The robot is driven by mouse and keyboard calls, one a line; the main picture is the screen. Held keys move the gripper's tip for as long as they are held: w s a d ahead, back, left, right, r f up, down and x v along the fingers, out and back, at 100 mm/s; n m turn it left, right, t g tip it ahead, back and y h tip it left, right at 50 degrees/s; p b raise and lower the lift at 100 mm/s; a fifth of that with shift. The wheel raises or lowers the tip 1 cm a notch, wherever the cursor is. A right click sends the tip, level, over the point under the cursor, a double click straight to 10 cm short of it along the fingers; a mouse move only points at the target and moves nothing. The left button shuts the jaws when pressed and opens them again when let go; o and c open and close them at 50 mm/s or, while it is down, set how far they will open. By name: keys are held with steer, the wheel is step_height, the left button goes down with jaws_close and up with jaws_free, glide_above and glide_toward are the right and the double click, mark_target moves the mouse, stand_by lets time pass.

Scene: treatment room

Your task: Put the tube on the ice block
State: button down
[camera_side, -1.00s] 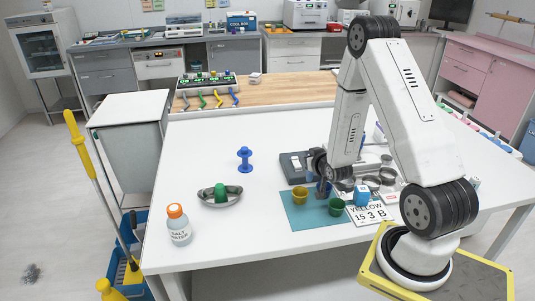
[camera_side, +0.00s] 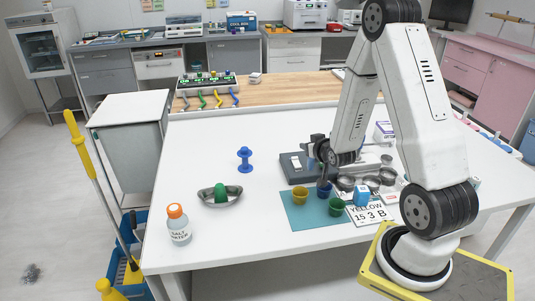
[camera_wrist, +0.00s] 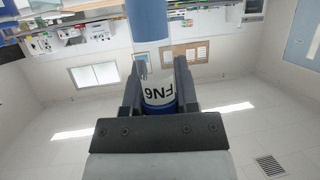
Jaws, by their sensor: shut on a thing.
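The tube (camera_wrist: 158,94) has a white label reading FN6 and a blue band. It sits between the two dark fingers of my gripper (camera_wrist: 158,78), which is shut on it. In the side view my gripper (camera_side: 316,144) is above the table near the grey box, partly hidden by my wrist; the tube is too small there to make out clearly. A small light-blue block (camera_side: 361,198), which looks like the ice block, stands by the teal mat's right edge, apart from my gripper. A blue cylindrical part (camera_wrist: 148,20) shows at the wrist view's top; I cannot tell what it belongs to.
On the teal mat (camera_side: 299,216) stand yellow (camera_side: 300,195), blue (camera_side: 324,190) and green (camera_side: 336,206) cups. A lettered card (camera_side: 371,216), metal bowls (camera_side: 372,182) and a grey box (camera_side: 296,168) crowd around. The table's left half is more open.

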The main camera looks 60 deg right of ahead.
steer(key=shift+d, duration=0.1)
steer(key=s+d+r+m+g+h, duration=0.4)
steer(key=s+d+m+g+h, duration=0.2)
steer(key=s+d+m+g, duration=0.25)
steer(key=s+a+m+g+y, duration=0.2)
steer(key=s+a+m+g, duration=0.1)
steer(key=s+m+g, duration=0.6)
steer(key=shift+s+r+g+y, duration=0.2)
steer(key=shift+s+g+y, duration=0.2)
steer(key=shift+s+g, duration=0.3)
steer(key=shift+a+f+m, duration=0.1)
steer(key=shift+m, duration=0.15)
steer(key=shift+f, duration=2.15)
steer(key=shift+f, duration=0.1)
